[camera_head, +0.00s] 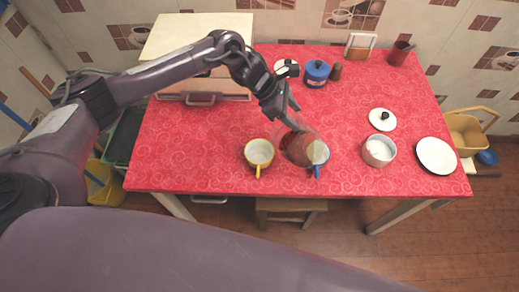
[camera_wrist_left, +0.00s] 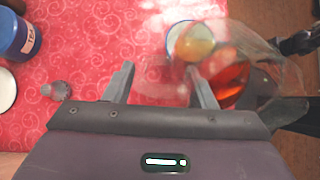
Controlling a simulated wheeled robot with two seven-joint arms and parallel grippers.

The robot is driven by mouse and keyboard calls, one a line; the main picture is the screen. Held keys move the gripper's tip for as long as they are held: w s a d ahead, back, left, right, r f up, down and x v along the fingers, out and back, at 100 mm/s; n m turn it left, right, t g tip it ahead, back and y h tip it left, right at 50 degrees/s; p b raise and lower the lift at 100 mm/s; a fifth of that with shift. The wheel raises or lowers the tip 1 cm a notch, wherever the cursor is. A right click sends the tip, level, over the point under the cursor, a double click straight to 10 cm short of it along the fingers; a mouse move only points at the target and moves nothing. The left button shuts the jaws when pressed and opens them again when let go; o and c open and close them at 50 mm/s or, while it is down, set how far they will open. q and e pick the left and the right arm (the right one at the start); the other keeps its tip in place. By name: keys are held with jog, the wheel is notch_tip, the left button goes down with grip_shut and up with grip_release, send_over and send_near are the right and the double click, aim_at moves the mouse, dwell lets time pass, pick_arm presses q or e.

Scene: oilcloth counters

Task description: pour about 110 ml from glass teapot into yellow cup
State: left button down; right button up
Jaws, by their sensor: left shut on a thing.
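The glass teapot (camera_head: 296,145) is clear and holds amber-red tea. My left gripper (camera_head: 287,108) is shut on it, and its fingers (camera_wrist_left: 162,84) show at the teapot's near side in the left wrist view. The teapot (camera_wrist_left: 238,68) shows there with tea gathered toward the right. Its spout is hard to make out, and I cannot tell its exact tilt. The yellow cup (camera_head: 259,152) stands upright just left of the teapot, its handle toward me. Its inside looks pale. My right gripper is not in view.
A blue-handled cup (camera_head: 319,153) stands close to the teapot's right, partly behind the glass. A white bowl (camera_head: 379,152), a plate (camera_head: 436,156) and a lid (camera_head: 382,119) are farther right. A blue canister (camera_head: 317,73) stands behind. Left of the yellow cup the red tabletop (camera_head: 185,150) is clear.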

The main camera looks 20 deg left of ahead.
pick_arm(q)
jog(key=shift+a+r+h+p, duration=0.25)
jog(key=shift+r+h+p, duration=0.15)
jog(key=shift+r+h, duration=0.35)
jog(key=shift+f+h, duration=0.25)
jog(key=shift+a+f+t+h, duration=0.15)
jog(key=shift+t+h, duration=0.15)
jog(key=shift+h, duration=0.3)
jog(key=h+b, duration=0.1)
jog(key=b, duration=0.3)
jog(key=shift+a+f, duration=0.15)
jog(key=shift+f, duration=0.05)
jog(key=h+b, duration=0.1)
jog(key=b, duration=0.2)
jog(key=shift+s+a+t, duration=0.1)
jog(key=shift+a+t, duration=0.05)
jog(key=shift+t, duration=0.15)
jog(key=h+b, duration=0.1)
jog(key=b, duration=0.1)
jog(key=a+h+b, duration=0.1)
jog(key=b, duration=0.2)
jog(key=shift+s+f, duration=0.1)
jog(key=shift+f, duration=0.15)
jog(key=shift+s+f+b, duration=0.1)
jog(key=shift+f+b, duration=0.05)
jog(key=shift+b, duration=0.5)
